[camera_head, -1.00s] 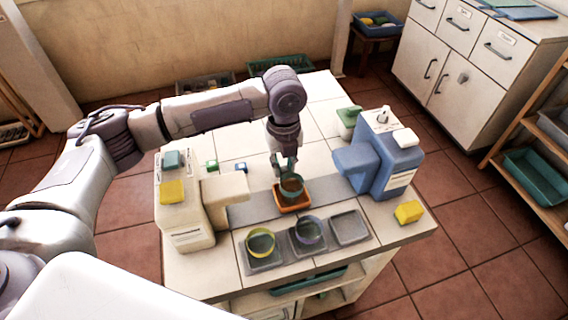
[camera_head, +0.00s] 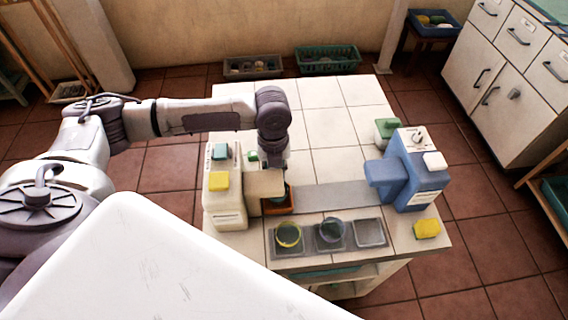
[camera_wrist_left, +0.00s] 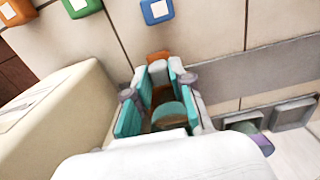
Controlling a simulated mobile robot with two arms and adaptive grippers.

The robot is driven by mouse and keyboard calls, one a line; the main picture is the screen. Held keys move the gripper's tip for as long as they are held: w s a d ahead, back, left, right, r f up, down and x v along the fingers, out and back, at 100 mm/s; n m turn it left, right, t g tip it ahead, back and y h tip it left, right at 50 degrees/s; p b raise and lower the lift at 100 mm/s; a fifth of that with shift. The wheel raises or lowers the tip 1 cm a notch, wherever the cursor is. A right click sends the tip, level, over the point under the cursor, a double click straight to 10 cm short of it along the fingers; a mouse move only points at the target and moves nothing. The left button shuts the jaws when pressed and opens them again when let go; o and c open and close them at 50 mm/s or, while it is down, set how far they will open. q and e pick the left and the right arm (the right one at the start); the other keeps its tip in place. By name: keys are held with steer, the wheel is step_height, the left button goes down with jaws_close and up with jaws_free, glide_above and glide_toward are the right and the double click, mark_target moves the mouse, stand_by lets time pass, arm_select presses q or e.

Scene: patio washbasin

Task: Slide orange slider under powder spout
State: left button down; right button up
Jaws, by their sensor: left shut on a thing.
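The orange slider (camera_head: 287,207) is on the counter beside the cream dispenser (camera_head: 226,195), close under its projecting spout (camera_head: 265,184). It carries a dark, teal-rimmed cup, partly hidden by the spout and my arm. My left gripper (camera_head: 272,158) reaches down behind the spout, its fingertips mostly hidden. In the left wrist view, my left gripper (camera_wrist_left: 158,90) has its teal-padded fingers closed in around the slider's orange part (camera_wrist_left: 158,57). The exact contact is partly hidden. My right gripper is not in view.
A grey strip (camera_head: 330,197) runs across the counter to the blue dispenser (camera_head: 408,175). A yellow sponge (camera_head: 427,229) lies at the right corner.

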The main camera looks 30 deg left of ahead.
arm_select(q)
steer(key=shift+s+a, duration=0.1)
steer(key=shift+a, duration=0.05)
steer(key=c, duration=1.2)
jaws_free()
steer(key=shift+o, duration=1)
steer(key=shift+s+a, duration=0.1)
steer(key=shift+r, duration=0.15)
step_height(320, 180, up, 12)
steer(key=shift+f, duration=0.2)
